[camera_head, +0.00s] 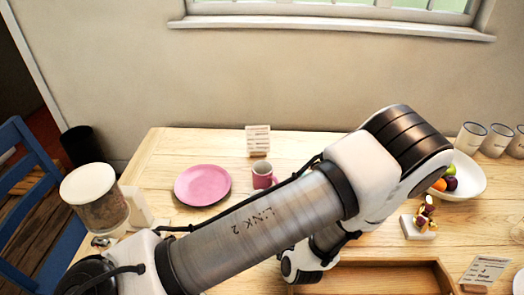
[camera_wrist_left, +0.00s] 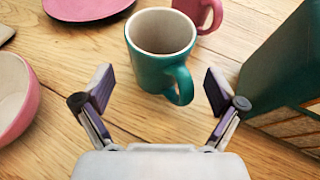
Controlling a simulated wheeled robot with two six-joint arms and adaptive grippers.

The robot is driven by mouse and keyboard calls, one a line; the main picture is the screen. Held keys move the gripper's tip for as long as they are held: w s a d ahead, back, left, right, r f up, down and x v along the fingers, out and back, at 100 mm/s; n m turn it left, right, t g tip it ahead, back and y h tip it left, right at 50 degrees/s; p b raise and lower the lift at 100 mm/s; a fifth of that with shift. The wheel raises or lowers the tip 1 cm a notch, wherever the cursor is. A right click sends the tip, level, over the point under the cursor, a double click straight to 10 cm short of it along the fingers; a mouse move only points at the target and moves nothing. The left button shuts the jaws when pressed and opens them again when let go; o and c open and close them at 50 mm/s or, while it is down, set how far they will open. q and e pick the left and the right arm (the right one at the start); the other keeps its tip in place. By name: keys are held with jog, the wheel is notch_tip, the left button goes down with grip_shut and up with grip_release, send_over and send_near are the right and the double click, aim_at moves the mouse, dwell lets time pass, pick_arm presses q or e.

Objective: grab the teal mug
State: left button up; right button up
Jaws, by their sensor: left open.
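The teal mug (camera_wrist_left: 160,62) stands upright on the wooden table in the left wrist view, its handle turned toward my gripper and slightly right. My left gripper (camera_wrist_left: 156,92) is open, with one finger on each side in front of the mug. The handle's lower end reaches between the fingertips, and I see no finger touching it. In the head view my left arm crosses the table and hides the teal mug and the left gripper. My right gripper is not in view.
A pink mug (camera_wrist_left: 198,12) stands close behind the teal mug. A pink plate (camera_head: 203,185), a pink bowl (camera_wrist_left: 12,98) and a dark green box (camera_wrist_left: 288,70) are around it. A fruit bowl (camera_head: 470,180) and a wooden tray (camera_head: 375,279) are at the right.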

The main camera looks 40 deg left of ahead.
pick_arm(q)
jog(key=shift+w+a+f+p, duration=0.2)
jog(key=shift+a+p, duration=0.5)
jog(key=shift+p, duration=0.2)
jog(key=shift+x, duration=1.25)
jog(key=shift+d, duration=0.25)
jog(key=shift+c, duration=0.7)
jog(key=c, duration=1.3)
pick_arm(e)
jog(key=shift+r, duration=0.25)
pick_arm(q)
jog(key=shift+o, duration=0.2)
